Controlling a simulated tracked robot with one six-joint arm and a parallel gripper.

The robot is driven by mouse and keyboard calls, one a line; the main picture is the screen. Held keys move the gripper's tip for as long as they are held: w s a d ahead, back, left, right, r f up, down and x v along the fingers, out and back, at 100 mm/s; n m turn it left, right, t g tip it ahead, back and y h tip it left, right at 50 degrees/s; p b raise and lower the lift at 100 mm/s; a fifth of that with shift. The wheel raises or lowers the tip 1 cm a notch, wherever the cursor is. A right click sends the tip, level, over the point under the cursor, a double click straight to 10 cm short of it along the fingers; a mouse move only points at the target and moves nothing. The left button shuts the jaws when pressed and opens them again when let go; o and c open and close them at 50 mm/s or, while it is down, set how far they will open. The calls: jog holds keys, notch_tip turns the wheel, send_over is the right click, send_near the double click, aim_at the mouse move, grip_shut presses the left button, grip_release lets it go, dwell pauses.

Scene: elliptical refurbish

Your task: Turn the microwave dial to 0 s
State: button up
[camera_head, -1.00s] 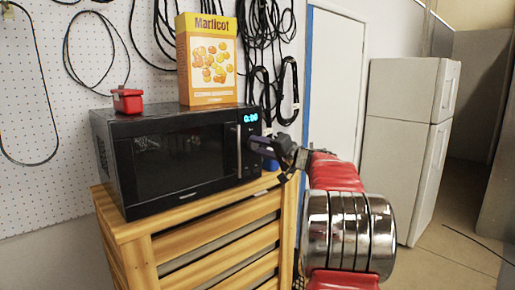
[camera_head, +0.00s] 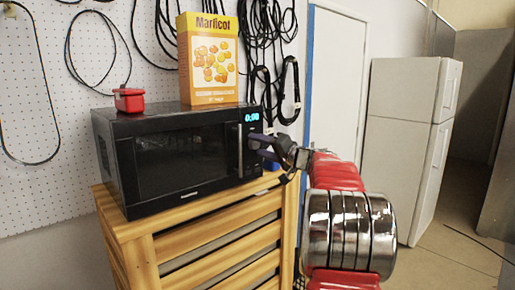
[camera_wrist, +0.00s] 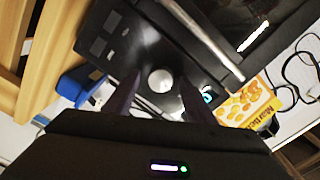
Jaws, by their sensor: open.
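The black microwave (camera_head: 185,155) stands on a slatted wooden stand, with its door closed. Its blue display (camera_head: 252,116) seems to read 0:00, but the last digit is blurred. My gripper (camera_head: 257,144) is at the control panel on the microwave's right side, below the display, and hides the dial in the head view. In the wrist view the round silver dial (camera_wrist: 160,80) lies between the two open dark fingers of my gripper (camera_wrist: 160,86). I cannot tell if either finger touches it. The door handle (camera_wrist: 205,40) is close beside the fingers.
A yellow Marficot box (camera_head: 210,60) and a small red pot (camera_head: 129,100) stand on the microwave. The wooden stand (camera_head: 215,240) is below. A blue object (camera_wrist: 80,85) is near the gripper. Cables hang on the pegboard wall. A white fridge (camera_head: 405,150) stands at right.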

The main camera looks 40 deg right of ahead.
jog(key=shift+s, duration=0.25)
jog(key=s, duration=1.3)
jog(key=shift+s+d, duration=0.15)
jog(key=shift+d, duration=0.05)
